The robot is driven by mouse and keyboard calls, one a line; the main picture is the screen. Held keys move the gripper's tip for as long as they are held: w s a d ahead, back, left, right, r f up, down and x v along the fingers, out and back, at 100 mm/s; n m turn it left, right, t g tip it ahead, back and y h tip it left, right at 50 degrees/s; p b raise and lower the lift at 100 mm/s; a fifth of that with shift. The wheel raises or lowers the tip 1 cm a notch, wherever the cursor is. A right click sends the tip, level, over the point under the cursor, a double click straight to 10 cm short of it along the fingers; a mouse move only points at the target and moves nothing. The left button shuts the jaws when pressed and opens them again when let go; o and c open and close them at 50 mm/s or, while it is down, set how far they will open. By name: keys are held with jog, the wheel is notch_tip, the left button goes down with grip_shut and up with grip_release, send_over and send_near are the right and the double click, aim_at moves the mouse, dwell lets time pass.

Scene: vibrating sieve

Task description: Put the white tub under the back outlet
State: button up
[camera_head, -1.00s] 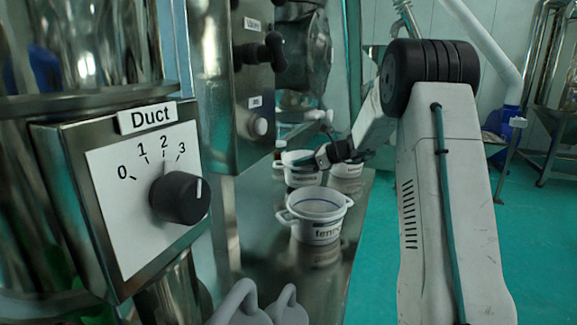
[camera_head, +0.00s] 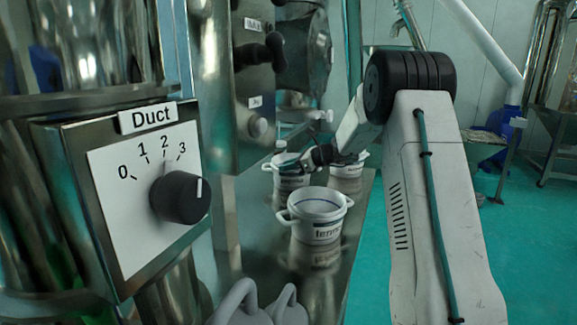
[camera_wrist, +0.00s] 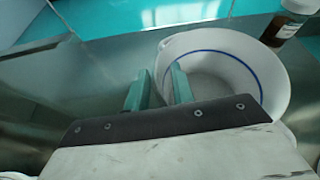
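The near one (camera_head: 318,228) has a dark label and two handles. In the wrist view a white tub with a blue inner line (camera_wrist: 240,60) lies ahead. The two teal fingers of my gripper (camera_wrist: 160,85) stand apart at its left rim, one outside and one over the inside. I cannot tell which outlet is the back one.
A steel panel with a Duct knob (camera_head: 180,197) fills the left foreground. Steel machinery (camera_head: 250,100) rises beside the tubs. An amber bottle (camera_wrist: 282,25) stands beyond the tub in the wrist view. Grey handles (camera_head: 240,303) show at the bottom. Green floor is open at right.

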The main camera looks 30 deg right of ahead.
jog(key=shift+r, duration=0.1)
jog(key=shift+s+d+r, duration=0.1)
jog(key=shift+s+d, duration=0.05)
jog(key=v, duration=1.2)
jog(key=s+a+r+n+g, duration=0.25)
jog(key=s+a+n, duration=0.5)
jog(key=a, duration=0.45)
jog(key=s+a+r+n+g, duration=0.2)
jog(key=s+a+n+g, duration=0.3)
jog(key=s+a, duration=0.55)
jog(key=s+a+f+n+h, duration=0.1)
jog(key=s+f+n+h, duration=0.1)
jog(key=s+n, duration=0.3)
jog(key=s+a+f+n+g+h, duration=0.1)
jog(key=s+n, duration=0.4)
jog(key=s, duration=0.6)
jog(key=s+a+f+n+g+h, duration=0.1)
jog(key=s+a+f+n+h, duration=0.2)
jog(key=s, duration=0.6)
jog(key=shift+a+n+h, duration=0.15)
jog(key=shift+n+h, duration=0.75)
jog(key=shift+n, duration=0.25)
jog(key=shift+f, duration=0.15)
